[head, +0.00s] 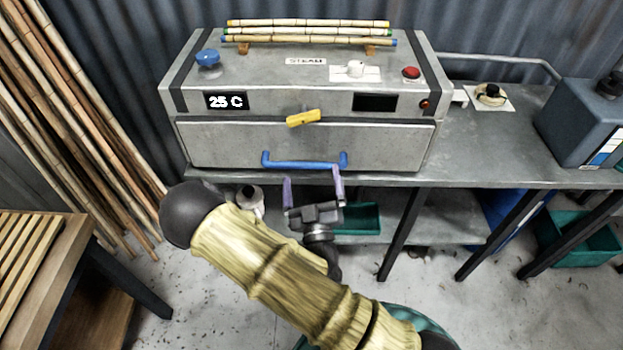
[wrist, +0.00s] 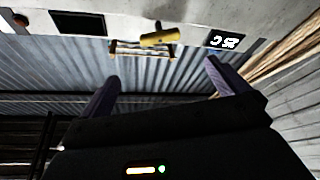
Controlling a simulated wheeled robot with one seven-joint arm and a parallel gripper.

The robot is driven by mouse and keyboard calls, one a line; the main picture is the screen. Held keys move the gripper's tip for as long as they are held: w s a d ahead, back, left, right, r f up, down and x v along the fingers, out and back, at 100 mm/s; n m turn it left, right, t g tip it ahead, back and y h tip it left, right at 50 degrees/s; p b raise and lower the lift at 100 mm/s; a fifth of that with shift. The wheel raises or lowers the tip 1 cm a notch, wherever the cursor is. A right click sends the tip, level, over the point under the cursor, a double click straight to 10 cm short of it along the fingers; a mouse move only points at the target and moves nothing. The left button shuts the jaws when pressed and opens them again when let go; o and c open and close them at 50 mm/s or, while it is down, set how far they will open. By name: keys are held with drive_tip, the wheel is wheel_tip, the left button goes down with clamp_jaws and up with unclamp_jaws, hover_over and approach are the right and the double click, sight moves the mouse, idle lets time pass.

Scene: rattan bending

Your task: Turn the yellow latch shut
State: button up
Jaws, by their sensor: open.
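The yellow latch (head: 303,118) is a short bar on the front of the grey steam box (head: 226,147), at the seam between its top and its front door. It lies close to level, its right end slightly higher. My gripper (head: 312,180) is open and empty, below the latch and in front of the blue door handle (head: 303,163). Its purple fingers point up and stand well apart. In the wrist view, the yellow latch (wrist: 160,38) shows beyond and between the fingertips (wrist: 162,70), with a clear gap to them.
The box top carries a blue knob (head: 208,57), a white switch (head: 355,68), a red button (head: 411,72) and bamboo poles (head: 308,31). A blue-grey container (head: 585,125) stands right on the bench. Rattan poles (head: 75,120) lean at left. A slatted wooden bench (head: 35,250) is at lower left.

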drive_tip(key=c, duration=0.4)
drive_tip(key=shift+w+r, duration=0.1)
drive_tip(key=shift+r, duration=0.15)
drive_tip(key=shift+c, duration=1.4)
drive_tip(key=w+r+m+g+h+p, duration=0.1)
drive_tip(key=r+h, duration=0.1)
drive_tip(key=w+a+r+m+h+p, duration=0.1)
drive_tip(key=r+m+h, duration=0.1)
drive_tip(key=w+r+m+g+h+p, duration=0.1)
drive_tip(key=r+h, duration=0.1)
drive_tip(key=shift+w+a+r+g, duration=0.25)
drive_tip(key=shift+a+r+g, duration=0.05)
drive_tip(key=shift+r, duration=0.05)
clamp_jaws()
drive_tip(key=a+r+g+y+p, duration=0.1)
drive_tip(key=a+r+g+p, duration=0.2)
drive_tip(key=a+r, duration=0.3)
drive_tip(key=shift+w+r+g+y, duration=0.2)
drive_tip(key=shift+r+g+y, duration=0.1)
drive_tip(key=shift+g, duration=0.2)
